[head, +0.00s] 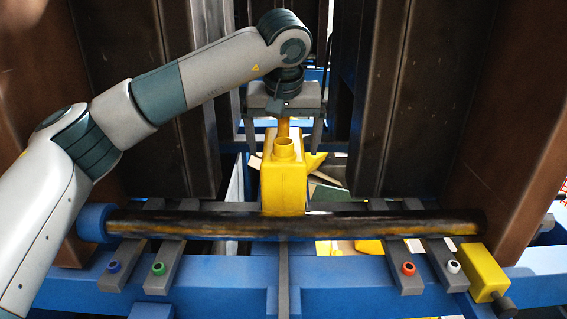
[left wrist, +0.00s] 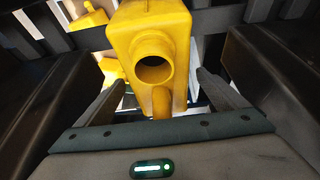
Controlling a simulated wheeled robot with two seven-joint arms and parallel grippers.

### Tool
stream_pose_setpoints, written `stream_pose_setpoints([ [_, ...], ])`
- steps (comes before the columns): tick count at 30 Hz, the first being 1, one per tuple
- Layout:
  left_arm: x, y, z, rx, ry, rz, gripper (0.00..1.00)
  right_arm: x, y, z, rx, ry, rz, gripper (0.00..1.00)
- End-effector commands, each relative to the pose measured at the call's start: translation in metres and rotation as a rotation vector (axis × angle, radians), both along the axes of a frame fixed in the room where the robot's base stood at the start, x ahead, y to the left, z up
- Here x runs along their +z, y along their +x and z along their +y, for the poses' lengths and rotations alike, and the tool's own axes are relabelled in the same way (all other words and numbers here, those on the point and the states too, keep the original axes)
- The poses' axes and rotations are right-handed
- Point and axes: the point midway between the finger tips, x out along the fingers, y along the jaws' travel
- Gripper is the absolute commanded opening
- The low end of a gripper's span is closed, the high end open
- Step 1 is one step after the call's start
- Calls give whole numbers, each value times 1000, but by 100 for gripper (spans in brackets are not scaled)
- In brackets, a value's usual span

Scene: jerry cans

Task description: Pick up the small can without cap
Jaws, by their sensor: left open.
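A small yellow can (head: 284,182) without a cap stands upright behind the dark roller in the head view, its round open neck facing up. In the left wrist view the can (left wrist: 152,30) fills the upper middle, with its open neck and its handle toward my gripper. My left gripper (head: 284,145) is open, its fingers pointing down, one to each side of the can's handle end. In the left wrist view the open fingers of my left gripper (left wrist: 155,92) flank the can without visibly touching it. My right gripper is not in view.
A dark horizontal roller (head: 290,224) crosses in front of the can, above a blue beam (head: 340,290) with coloured buttons. Tall dark panels (head: 440,100) stand on both sides, leaving a narrow gap. More yellow shapes (left wrist: 88,22) lie lower behind the can.

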Motion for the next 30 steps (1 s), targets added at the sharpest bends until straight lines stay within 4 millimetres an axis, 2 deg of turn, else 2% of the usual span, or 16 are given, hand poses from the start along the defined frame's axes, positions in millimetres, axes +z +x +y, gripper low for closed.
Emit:
stream_pose_setpoints([
  [12,0,0,0,0,0,0,92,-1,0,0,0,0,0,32],
  [18,0,0,0,1,0,0,44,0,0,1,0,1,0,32],
  [20,1,0,0,1,0,-1,33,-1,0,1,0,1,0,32],
  [30,4,0,0,1,0,-2,33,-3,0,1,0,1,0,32],
])
